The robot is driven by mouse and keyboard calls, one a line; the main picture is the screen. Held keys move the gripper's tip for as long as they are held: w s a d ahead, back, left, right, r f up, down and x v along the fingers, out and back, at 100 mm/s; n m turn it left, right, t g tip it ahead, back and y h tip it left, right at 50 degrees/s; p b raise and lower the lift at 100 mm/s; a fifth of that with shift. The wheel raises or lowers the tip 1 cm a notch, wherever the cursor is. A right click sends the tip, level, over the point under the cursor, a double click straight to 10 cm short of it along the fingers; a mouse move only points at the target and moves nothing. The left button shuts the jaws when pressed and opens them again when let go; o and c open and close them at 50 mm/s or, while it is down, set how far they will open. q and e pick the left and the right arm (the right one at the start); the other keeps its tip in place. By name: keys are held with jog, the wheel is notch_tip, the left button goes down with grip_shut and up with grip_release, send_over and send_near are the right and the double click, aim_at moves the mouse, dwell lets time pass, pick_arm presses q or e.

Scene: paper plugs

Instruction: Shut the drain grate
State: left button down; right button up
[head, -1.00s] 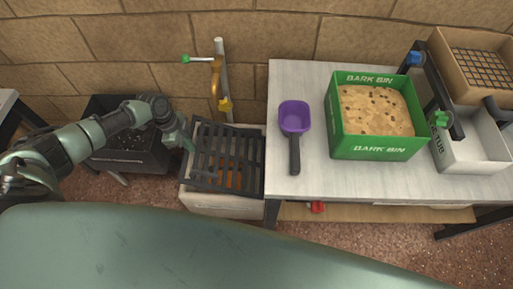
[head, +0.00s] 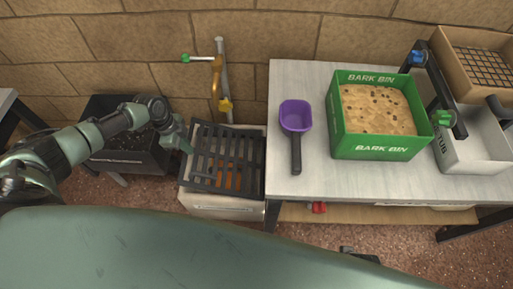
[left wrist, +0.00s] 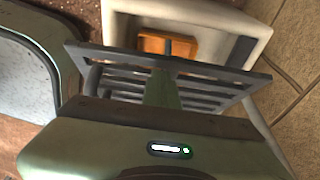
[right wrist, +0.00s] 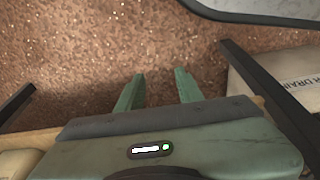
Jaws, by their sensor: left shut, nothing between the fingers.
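The drain grate (head: 232,138) is a dark barred panel over a pale box-shaped drain (head: 225,207) left of the table in the head view. In the left wrist view the grate (left wrist: 215,70) stands at an angle to the drain (left wrist: 215,12), with a gap between its edge and the rim. An orange item (left wrist: 150,44) shows inside the drain. My left gripper (head: 190,148) is shut and empty at the grate's left side; its fingers (left wrist: 163,88) overlap the bars in the left wrist view, and contact is unclear. My right gripper (right wrist: 158,85) is open and empty above the floor.
A tap pipe (head: 223,75) stands behind the drain. A dark bin (head: 125,155) is on the left. The table (head: 345,180) on the right holds a purple scoop (head: 295,116) and a green bark bin (head: 380,148). Speckled floor lies in front.

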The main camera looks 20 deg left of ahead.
aim_at(185, 153)
pick_arm(q)
jog(key=shift+a+f+b, duration=0.2)
jog(key=shift+f+b, duration=0.25)
jog(key=shift+f, duration=0.1)
jog(key=shift+s+a+f+b, duration=0.1)
jog(key=shift+a+f+b, duration=0.15)
jog(key=shift+f+b, duration=0.3)
jog(key=shift+a+f+b, duration=0.25)
jog(key=shift+f+b, duration=0.25)
jog(key=shift+f, duration=0.05)
jog(key=shift+s+a+f+b, duration=0.1)
jog(key=shift+a+f+b, duration=0.1)
jog(key=shift+f+b, duration=0.25)
pick_arm(e)
notch_tip(185, 153, up, 14)
jog(key=w+t, duration=0.1)
jog(key=shift+w, duration=0.25)
